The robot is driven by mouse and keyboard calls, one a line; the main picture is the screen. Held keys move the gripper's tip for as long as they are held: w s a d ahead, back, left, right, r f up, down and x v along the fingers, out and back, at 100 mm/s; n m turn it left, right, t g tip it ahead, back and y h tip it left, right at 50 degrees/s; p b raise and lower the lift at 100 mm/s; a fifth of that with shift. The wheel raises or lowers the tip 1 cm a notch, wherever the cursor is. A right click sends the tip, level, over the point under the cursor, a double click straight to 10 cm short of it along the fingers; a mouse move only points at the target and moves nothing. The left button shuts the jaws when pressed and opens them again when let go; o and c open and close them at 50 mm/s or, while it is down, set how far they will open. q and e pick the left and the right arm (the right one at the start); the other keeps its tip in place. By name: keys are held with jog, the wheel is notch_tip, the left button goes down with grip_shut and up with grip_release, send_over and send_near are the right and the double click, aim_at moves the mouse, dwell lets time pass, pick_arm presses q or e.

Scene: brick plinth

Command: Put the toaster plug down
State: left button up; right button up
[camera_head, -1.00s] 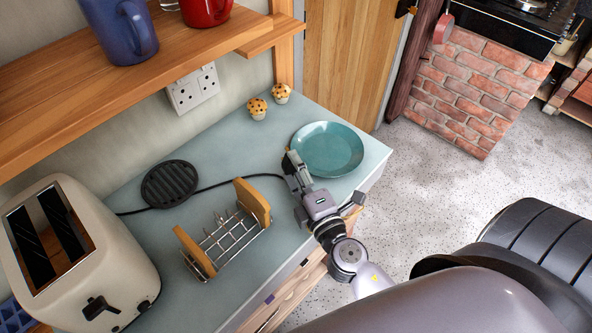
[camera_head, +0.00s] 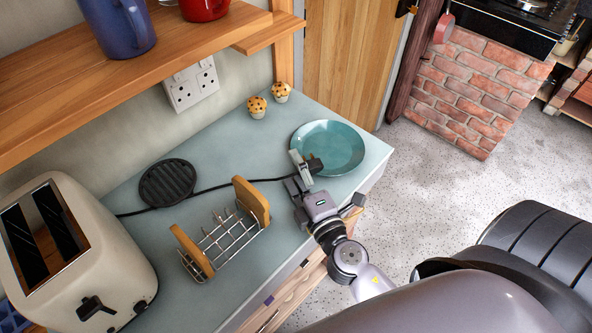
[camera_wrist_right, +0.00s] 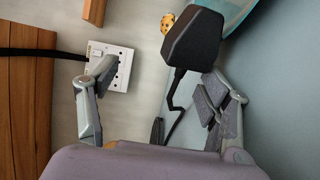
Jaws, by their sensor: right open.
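The black toaster plug (camera_head: 316,164) is at the near left rim of the teal plate (camera_head: 335,143). In the right wrist view the plug (camera_wrist_right: 192,42) is large and dark, close to the right-hand finger, with its cord hanging down behind. Whether it touches that finger or the plate, I cannot tell. My right gripper (camera_head: 301,172) is open over the counter beside the plate, its fingers spread wide in the wrist view (camera_wrist_right: 155,80). The cream toaster (camera_head: 75,250) stands at the left, its black cord running along the counter towards the plug. My left gripper is out of view.
A toast rack (camera_head: 222,240) with wooden ends stands between toaster and gripper. A black round trivet (camera_head: 167,184) lies behind it. Two muffins (camera_head: 257,106) sit at the back. A wall socket (camera_head: 191,88) is under the wooden shelf (camera_head: 130,80). The counter between trivet and plate is mostly clear.

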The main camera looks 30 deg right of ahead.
jog(key=shift+r+p, duration=0.55)
jog(key=shift+p, duration=0.05)
jog(key=shift+r+p, duration=0.45)
jog(key=shift+p, duration=0.05)
jog(key=shift+s+f+b, duration=0.75)
jog(key=shift+s+b, duration=0.15)
jog(key=shift+b, duration=0.3)
jog(key=s+b, duration=0.2)
jog(key=s, duration=0.1)
jog(key=s+b, duration=0.2)
jog(key=s, duration=0.1)
jog(key=s+b, duration=0.2)
jog(key=shift+s+a+r, duration=0.15)
jog(key=shift+s+a, duration=0.2)
jog(key=shift+s, duration=0.05)
jog(key=shift+s+r, duration=0.25)
jog(key=shift+s, duration=0.45)
